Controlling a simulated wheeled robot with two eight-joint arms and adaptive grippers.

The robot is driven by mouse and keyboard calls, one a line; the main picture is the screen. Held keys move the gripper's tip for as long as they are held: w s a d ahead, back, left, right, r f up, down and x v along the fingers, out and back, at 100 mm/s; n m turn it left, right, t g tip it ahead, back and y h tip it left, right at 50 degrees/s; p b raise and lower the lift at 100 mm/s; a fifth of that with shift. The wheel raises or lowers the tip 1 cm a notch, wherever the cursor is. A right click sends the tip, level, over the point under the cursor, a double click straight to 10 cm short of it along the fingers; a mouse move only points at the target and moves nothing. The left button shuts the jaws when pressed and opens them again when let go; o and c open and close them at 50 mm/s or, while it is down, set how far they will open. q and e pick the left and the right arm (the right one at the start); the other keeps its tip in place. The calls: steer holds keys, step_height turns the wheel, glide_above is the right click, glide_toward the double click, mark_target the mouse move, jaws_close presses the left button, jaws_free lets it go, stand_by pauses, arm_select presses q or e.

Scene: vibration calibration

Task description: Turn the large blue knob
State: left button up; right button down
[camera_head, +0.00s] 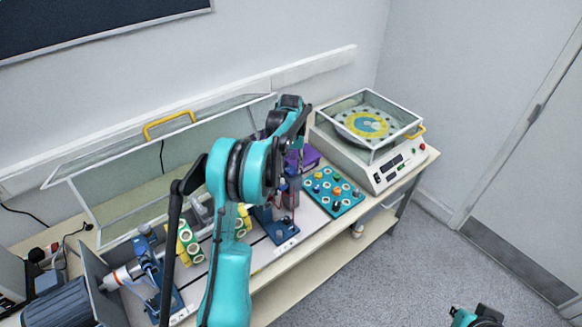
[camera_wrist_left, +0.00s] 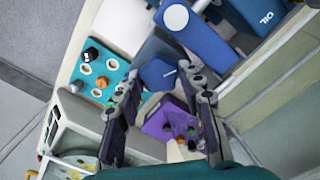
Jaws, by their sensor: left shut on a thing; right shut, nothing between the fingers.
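In the head view my left gripper (camera_head: 288,182) reaches down onto the blue device (camera_head: 272,226) on the bench, and the arm and fingers largely hide the knob there. Only a teal and black piece of my right arm shows at the bottom right of the head view; its gripper is outside the frame.
A teal panel (camera_head: 333,191) with several small knobs lies right of the gripper. A purple box (camera_head: 309,158) stands behind. A white shaker machine (camera_head: 372,176) with a clear cover is at the bench's right end. A clear guard with a yellow handle (camera_head: 168,124) runs along the back.

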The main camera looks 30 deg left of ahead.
mark_target(291, 169)
arm_select(q)
steer(key=n, duration=0.4)
steer(key=shift+n, duration=0.4)
stand_by(0.4)
steer(key=o, duration=1.2)
steer(key=shift+c, duration=0.2)
step_height(291, 169, up, 12)
steer(key=shift+d, duration=0.1)
